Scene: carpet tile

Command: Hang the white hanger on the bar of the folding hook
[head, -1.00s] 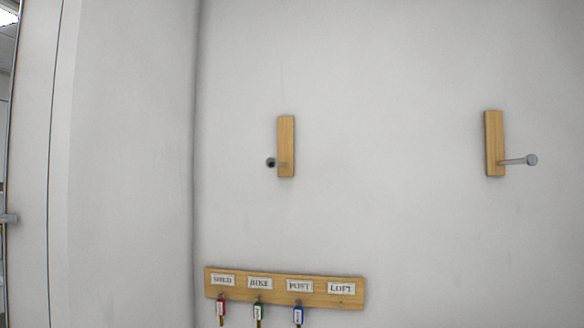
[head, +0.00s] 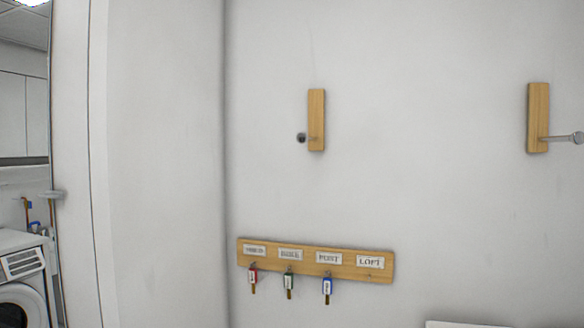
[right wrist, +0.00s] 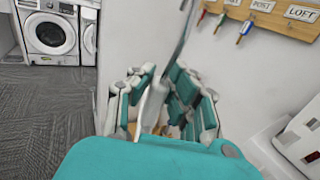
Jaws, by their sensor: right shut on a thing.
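Two wooden wall plates with pegs show in the head view. The left plate (head: 317,120) has a short dark-ended peg pointing mostly toward me. The right plate (head: 538,118) has a metal bar (head: 560,138) sticking out to the right with a round end. I cannot tell for sure which is the folding hook. In the right wrist view my right gripper (right wrist: 160,98) is shut on the white hanger (right wrist: 154,102). A thin grey curved part, seemingly its hook, rises above the fingers. Most of the hanger is hidden by the gripper. My left gripper is not in view.
A wooden key rack (head: 315,261) with labels and several hanging keys is on the wall below the plates. A washing machine (head: 22,280) stands at far left. A white box-like thing (right wrist: 298,140) is at the right in the wrist view. The wall around the plates is clear.

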